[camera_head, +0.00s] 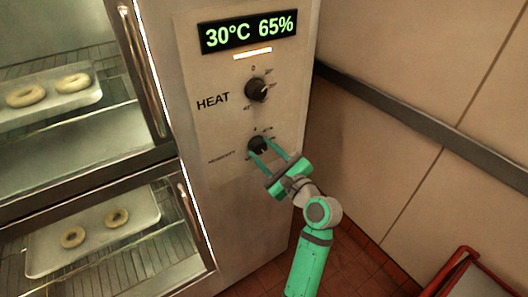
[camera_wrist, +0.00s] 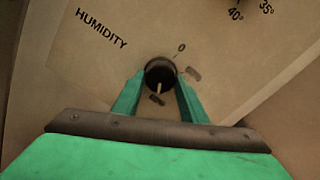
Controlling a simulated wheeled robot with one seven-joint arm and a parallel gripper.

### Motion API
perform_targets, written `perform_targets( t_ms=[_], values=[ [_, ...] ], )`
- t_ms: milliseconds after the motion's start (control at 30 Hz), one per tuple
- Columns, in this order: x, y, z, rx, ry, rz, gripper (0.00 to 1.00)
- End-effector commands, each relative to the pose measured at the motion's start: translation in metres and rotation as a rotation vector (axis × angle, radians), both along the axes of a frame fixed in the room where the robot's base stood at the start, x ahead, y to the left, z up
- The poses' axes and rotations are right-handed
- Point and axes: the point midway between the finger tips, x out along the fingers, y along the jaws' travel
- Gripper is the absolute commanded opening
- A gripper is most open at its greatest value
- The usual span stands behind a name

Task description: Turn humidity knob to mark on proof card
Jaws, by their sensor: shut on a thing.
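The humidity knob (camera_head: 257,145) is the small black lower knob on the oven's control panel (camera_head: 222,148). In the wrist view the knob (camera_wrist: 160,72) sits below and right of the HUMIDITY label. Its pale pointer line points down, towards a dark smudged mark; the 0 lies at its upper right. My gripper (camera_wrist: 160,84) is shut on the knob, one green finger on each side; it also shows in the head view (camera_head: 264,152). The display (camera_head: 249,32) reads 30°C 65%. I see no proof card in either view.
The HEAT knob (camera_head: 257,89) is just above. At left, two glass doors with handles (camera_head: 186,203) show trays (camera_head: 138,232) of ring-shaped dough. A wall with a dark rail (camera_head: 420,128) stands at right. A red-framed object (camera_head: 462,262) is at the lower right.

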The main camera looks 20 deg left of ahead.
Motion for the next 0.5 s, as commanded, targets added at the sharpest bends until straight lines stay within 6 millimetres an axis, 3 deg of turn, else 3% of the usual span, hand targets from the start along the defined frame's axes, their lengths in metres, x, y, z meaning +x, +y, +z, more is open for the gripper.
perform_targets(
  t_ms=[200,233,300,500],
  values=[
    [0.0001,-0.0004,-0.0013,-0.002,0.001,0.000,0.17],
    [0.0001,-0.0004,-0.0013,-0.002,0.001,0.000,0.46],
    [0.0001,-0.0004,-0.0012,-0.002,0.001,0.000,0.56],
    [0.0000,-0.0002,-0.0006,-0.001,0.000,0.000,0.56]
  ],
)
